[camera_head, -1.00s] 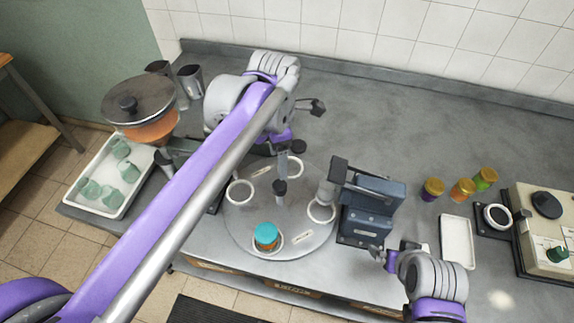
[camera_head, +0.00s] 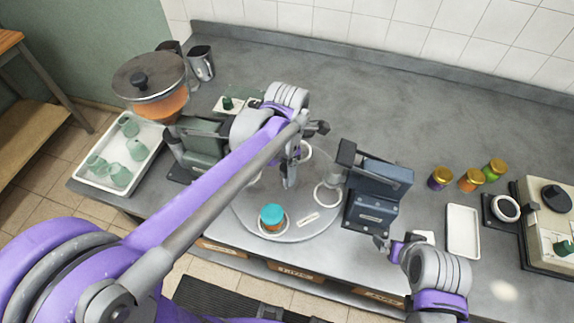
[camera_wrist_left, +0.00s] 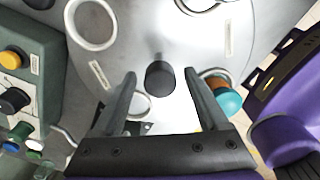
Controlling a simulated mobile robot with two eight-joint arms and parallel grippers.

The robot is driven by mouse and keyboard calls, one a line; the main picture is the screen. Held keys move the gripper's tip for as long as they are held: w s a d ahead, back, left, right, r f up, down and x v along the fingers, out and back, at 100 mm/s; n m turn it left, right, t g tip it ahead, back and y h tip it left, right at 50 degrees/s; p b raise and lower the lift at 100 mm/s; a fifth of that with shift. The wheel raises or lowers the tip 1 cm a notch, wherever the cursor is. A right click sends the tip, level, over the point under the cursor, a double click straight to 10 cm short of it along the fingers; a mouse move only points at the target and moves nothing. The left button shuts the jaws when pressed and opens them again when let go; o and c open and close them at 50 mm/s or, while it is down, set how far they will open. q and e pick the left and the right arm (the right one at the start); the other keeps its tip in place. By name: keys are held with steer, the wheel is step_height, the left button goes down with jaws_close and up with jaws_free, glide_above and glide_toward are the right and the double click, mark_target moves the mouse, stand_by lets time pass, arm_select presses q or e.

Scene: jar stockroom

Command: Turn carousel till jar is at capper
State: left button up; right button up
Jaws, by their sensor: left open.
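The round grey carousel (camera_head: 247,205) lies on the bench with white rings on it. The jar (camera_head: 272,217), orange-brown with a teal lid, stands upright in the front ring; it also shows in the left wrist view (camera_wrist_left: 228,101). The dark blue capper (camera_head: 378,195) stands at the carousel's right edge, with an empty ring (camera_head: 328,197) beside it. My left gripper (camera_head: 290,175) is open over the carousel's middle. In the left wrist view a dark knob (camera_wrist_left: 160,78) shows between its fingers, apart from both. My right gripper (camera_head: 385,248) is in front of the capper; its jaws are unclear.
A filler with a hopper (camera_head: 150,80) stands left of the carousel, behind a white tray (camera_head: 95,180) of greenish jars. Several lidded jars (camera_head: 471,180), a white tray (camera_head: 463,232) and a beige machine (camera_head: 545,205) are at right.

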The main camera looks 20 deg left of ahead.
arm_select(q)
jaws_close()
stand_by(0.3)
stand_by(1.1)
